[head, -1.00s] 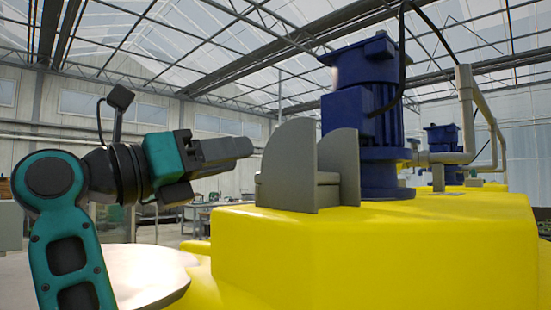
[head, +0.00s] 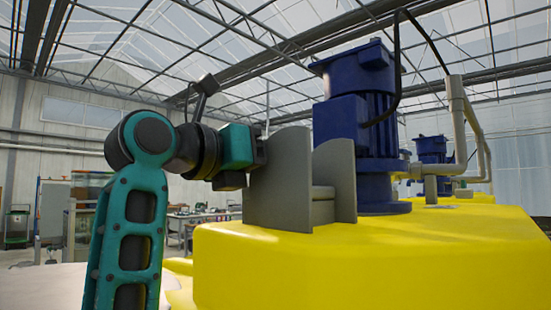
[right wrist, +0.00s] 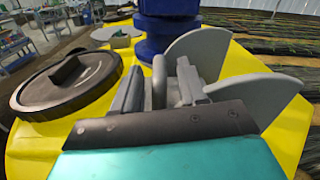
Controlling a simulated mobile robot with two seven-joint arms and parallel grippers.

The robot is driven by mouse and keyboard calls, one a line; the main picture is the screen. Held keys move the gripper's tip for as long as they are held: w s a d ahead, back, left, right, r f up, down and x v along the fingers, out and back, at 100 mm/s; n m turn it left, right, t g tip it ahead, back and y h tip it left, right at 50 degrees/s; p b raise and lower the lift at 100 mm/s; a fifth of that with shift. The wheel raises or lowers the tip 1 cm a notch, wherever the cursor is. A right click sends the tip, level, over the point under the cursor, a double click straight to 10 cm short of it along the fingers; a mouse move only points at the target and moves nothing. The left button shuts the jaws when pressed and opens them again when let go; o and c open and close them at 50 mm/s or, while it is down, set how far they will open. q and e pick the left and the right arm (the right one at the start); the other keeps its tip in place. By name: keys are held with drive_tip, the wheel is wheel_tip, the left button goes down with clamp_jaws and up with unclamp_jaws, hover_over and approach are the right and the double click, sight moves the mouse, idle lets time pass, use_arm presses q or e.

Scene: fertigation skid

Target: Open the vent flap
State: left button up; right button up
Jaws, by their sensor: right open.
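A grey vent housing with two upright rounded side plates (head: 281,185) stands on the yellow tank, and a grey part (head: 322,192) shows between them. I take that part for the vent flap, but cannot tell its angle. In the right wrist view the side plates (right wrist: 268,97) stand right of my right gripper (right wrist: 161,82). Its fingers are apart, with a narrow grey bar (right wrist: 159,80) between them; contact is unclear. In the head view its fingers are hidden behind the near side plate. My left gripper is in neither view.
A blue motor (head: 362,125) rises close behind the vent on the yellow tank (head: 350,265). A round black lid (right wrist: 68,84) lies left of my right gripper in the wrist view. Grey pipes (head: 470,125) stand further right. Workbenches are in the background.

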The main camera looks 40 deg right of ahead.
drive_tip(key=shift+w+d, duration=0.1)
drive_tip(key=shift+d, duration=0.75)
clamp_jaws()
